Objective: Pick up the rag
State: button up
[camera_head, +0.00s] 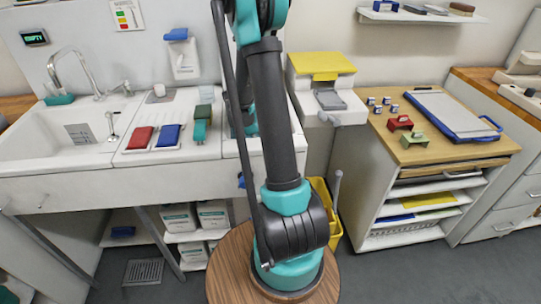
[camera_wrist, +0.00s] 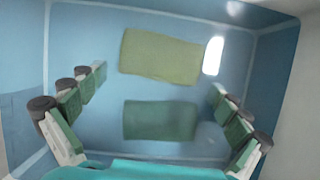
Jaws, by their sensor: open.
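In the wrist view, two flat rectangular pieces lie in a blue-walled space: an olive-yellow piece (camera_wrist: 160,56) and a dark green piece (camera_wrist: 159,120). They look like folded cloths or pads; I cannot tell for sure which is the rag. My gripper (camera_wrist: 158,84) is open, with one finger at the left and one at the right of these pieces. Nothing is held between the fingers. The olive-yellow piece lies farther up the picture, the green one nearer my palm. In the head view my arm hides the gripper and this spot.
A red pad (camera_head: 140,137) and a blue pad (camera_head: 168,135) lie on the drainboard beside the sink (camera_head: 55,150).

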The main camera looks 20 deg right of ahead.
jog(key=shift+x, duration=1.25)
jog(key=shift+c, duration=0.5)
jog(key=c, duration=0.7)
jog(key=shift+r, duration=0.15)
jog(key=shift+c, duration=0.3)
